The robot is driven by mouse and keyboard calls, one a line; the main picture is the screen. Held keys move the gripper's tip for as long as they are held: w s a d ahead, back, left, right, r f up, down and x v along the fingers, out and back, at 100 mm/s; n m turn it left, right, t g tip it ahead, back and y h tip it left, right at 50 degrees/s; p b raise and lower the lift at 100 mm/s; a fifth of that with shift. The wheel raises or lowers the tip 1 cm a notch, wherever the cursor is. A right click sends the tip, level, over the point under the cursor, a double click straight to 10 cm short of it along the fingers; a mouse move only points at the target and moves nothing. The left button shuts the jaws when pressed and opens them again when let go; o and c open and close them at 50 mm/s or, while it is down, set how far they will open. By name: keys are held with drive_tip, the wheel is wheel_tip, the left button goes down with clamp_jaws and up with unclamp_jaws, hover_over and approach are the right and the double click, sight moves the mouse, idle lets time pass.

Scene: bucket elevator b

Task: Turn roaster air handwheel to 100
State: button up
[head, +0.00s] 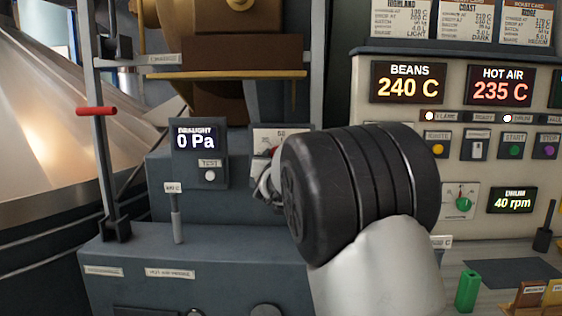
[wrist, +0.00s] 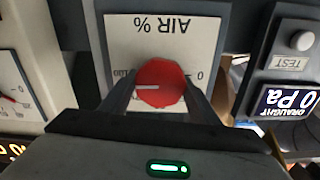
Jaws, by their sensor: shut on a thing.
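The red air handwheel (wrist: 162,72) sits on a white "AIR %" plate (wrist: 195,35), which appears upside down in the wrist view. A white pointer line on the wheel points left, toward the side where the partly hidden 100 label is; the 0 is at the right. My gripper (wrist: 160,97) has one finger on each side of the wheel and is shut on it. In the head view the plate (head: 262,135) shows beside my dark wrist, which hides most of the wheel and its scale.
The draught display (head: 196,140) reads 0 Pa, with a test button below it. A small upright lever (head: 177,220) stands to the left on the ledge. The control panel (head: 455,130) is on the right, showing beans 240 C and hot air 235 C.

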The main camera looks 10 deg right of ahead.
drive_tip(key=shift+m, duration=0.3)
drive_tip(key=o, duration=1.1)
drive_tip(key=shift+c, duration=0.2)
drive_tip(key=shift+s, duration=0.1)
drive_tip(key=p+v, duration=0.1)
drive_tip(key=v, duration=1.6)
drive_tip(key=shift+p, duration=0.4)
drive_tip(key=shift+s, duration=0.15)
